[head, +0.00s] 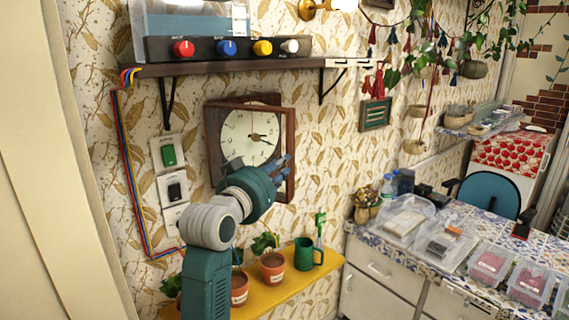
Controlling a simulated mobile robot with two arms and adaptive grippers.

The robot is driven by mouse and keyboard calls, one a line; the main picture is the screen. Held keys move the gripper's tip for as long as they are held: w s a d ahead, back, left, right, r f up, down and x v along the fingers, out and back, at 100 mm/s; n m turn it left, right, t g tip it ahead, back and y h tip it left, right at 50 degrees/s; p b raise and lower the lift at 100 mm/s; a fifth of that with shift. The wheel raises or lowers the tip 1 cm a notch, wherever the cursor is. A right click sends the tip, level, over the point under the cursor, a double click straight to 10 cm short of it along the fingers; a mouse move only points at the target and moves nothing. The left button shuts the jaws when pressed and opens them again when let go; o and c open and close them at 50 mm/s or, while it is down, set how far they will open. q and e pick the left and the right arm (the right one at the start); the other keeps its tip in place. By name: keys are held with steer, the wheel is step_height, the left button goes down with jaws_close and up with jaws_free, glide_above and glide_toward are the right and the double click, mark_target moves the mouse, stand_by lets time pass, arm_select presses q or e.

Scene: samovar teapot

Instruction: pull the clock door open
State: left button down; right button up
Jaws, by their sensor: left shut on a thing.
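The wall clock (245,136) has a white round face in a square dark wooden frame and hangs on the patterned wall. Its framed door (291,135) seems to stand slightly off the case behind it, as a second dark edge shows at the top. My left gripper (281,168) is at the lower right edge of the door and is shut on it. Its fingers are small in the picture, and the wrist hides the bottom of the frame. My right gripper is not in view.
A shelf (215,67) with coloured knobs is above the clock. Light switches (168,155) are left of it. A yellow shelf (305,285) with potted plants (272,267) and a green mug (308,254) is below. A tiled counter (405,258) with plastic boxes stands at right.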

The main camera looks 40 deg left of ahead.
arm_select(q)
steer(key=shift+s+a, duration=0.1)
steer(key=shift+s, duration=0.1)
steer(key=c, duration=1.6)
jaws_free()
glide_toward(285, 121)
steer(key=x, duration=0.5)
steer(key=shift+w+f, duration=0.1)
steer(key=shift+f, duration=0.1)
steer(key=shift+w+r, duration=0.1)
steer(key=shift+r, duration=0.05)
